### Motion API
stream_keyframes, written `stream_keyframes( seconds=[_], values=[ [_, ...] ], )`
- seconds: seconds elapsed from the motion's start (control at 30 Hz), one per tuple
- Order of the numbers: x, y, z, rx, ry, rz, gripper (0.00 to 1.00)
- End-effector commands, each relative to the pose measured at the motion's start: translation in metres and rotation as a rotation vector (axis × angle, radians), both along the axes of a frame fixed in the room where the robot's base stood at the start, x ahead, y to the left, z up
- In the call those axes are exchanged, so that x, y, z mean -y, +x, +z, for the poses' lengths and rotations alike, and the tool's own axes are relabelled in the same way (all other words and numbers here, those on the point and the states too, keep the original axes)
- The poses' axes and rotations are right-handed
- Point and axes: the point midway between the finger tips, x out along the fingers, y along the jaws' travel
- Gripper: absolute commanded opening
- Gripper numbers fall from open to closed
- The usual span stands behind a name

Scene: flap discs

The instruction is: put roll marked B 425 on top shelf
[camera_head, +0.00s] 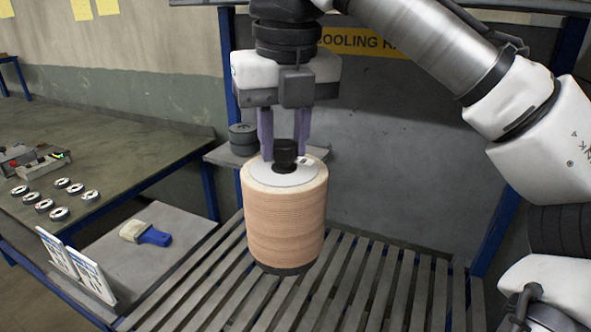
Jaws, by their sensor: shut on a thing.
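A tan, ribbed roll (285,217) hangs upright in the middle of the camera view, with a pale disc and a black knob on top. A small tag on its top is too small to read, so I cannot confirm B 425. My gripper (284,146) points down with its two purple fingers shut on the knob. The roll appears in front of the slatted shelf (412,292) of the rack marked "COOLING"; its gap from the slats is hard to judge. A grey edge at the picture top (203,2) may be an upper shelf; its surface is out of view.
Dark discs (243,139) are stacked on a small ledge behind the roll. Blue rack posts (497,218) stand at both sides. At left are a bench (130,160) with several metal rings, a brush (146,233) and white cards (76,264). The slats' right part is clear.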

Motion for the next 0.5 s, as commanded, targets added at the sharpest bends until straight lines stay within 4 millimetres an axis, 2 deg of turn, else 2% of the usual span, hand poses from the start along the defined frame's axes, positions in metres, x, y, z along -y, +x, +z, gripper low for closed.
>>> stream_keyframes(
  seconds=[0.5],
  values=[
    [0.0,0.0,-0.102,-0.001,0.006,0.003,0.0]
  ],
)
